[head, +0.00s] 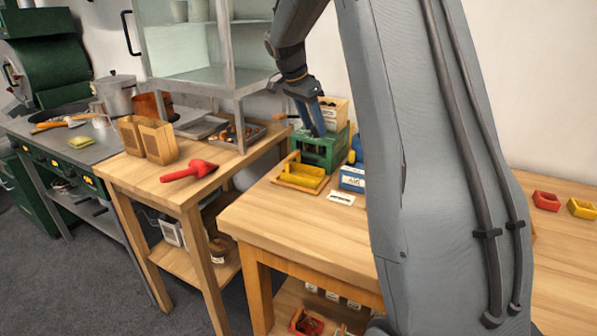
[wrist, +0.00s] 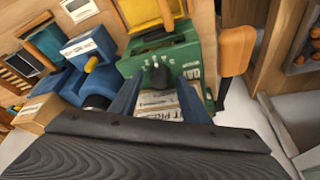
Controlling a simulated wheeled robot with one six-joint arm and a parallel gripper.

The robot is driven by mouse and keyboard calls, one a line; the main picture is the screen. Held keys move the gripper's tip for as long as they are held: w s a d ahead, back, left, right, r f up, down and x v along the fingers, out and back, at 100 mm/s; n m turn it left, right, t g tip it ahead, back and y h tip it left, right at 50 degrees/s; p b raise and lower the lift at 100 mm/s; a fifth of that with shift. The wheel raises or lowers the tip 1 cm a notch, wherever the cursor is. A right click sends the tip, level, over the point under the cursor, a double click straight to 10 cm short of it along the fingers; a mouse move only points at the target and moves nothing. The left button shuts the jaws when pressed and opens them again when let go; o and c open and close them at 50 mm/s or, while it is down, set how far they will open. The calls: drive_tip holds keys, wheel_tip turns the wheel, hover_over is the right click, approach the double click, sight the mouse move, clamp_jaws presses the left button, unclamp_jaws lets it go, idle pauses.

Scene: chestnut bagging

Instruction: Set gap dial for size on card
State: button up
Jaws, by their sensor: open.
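The green machine (head: 322,150) stands near the back of the wooden table. In the wrist view, the green machine (wrist: 178,60) has a black knob (wrist: 158,74), which looks like the gap dial, with pale printed labels around it. My gripper (head: 317,132) is over the machine. In the wrist view my gripper (wrist: 160,88) is open, its two fingers on either side of the knob; I cannot tell whether they touch it. A small white card (head: 341,198) lies flat in front of the machine; its print is too small to read. The card's edge also shows in the wrist view (wrist: 80,9).
A yellow tray (head: 301,172) sits in front of the machine, beside a blue box (head: 352,178). In the wrist view an orange handle (wrist: 237,50) sticks out on the right and a blue device (wrist: 94,82) stands left. The table front (head: 290,225) is clear.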

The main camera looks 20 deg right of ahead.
drive_tip(key=n+p, duration=0.1)
drive_tip(key=n+t+p, duration=0.1)
drive_tip(key=n+p, duration=0.2)
drive_tip(key=n, duration=0.1)
drive_tip(key=shift+s+d+r+t+y, duration=0.1)
drive_tip(key=shift+s+r+t+y, duration=0.1)
drive_tip(key=shift+s+t+y, duration=0.15)
drive_tip(key=n+t+y+p, duration=0.1)
drive_tip(key=n+p, duration=0.3)
drive_tip(key=p, duration=0.2)
drive_tip(key=shift+d, duration=0.1)
drive_tip(key=shift+r+n+t+y, duration=0.15)
drive_tip(key=shift+n+t+y, duration=0.1)
drive_tip(key=shift+n, duration=0.25)
drive_tip(key=b+v, duration=0.2)
drive_tip(key=v, duration=0.5)
drive_tip(key=s+a+f+n, duration=0.1)
drive_tip(key=s+a+f, duration=0.2)
drive_tip(key=s+a, duration=0.2)
drive_tip(key=s+a+f+n+g+y, duration=0.1)
drive_tip(key=s+a+f, duration=0.3)
drive_tip(key=s, duration=0.6)
drive_tip(key=s+a+f+n+g, duration=0.1)
drive_tip(key=s+a+f+n, duration=0.1)
drive_tip(key=s+a, duration=0.5)
drive_tip(key=shift+s+a+f+n+y, duration=0.15)
drive_tip(key=shift+a+f+n+y, duration=0.2)
drive_tip(key=shift+f, duration=0.35)
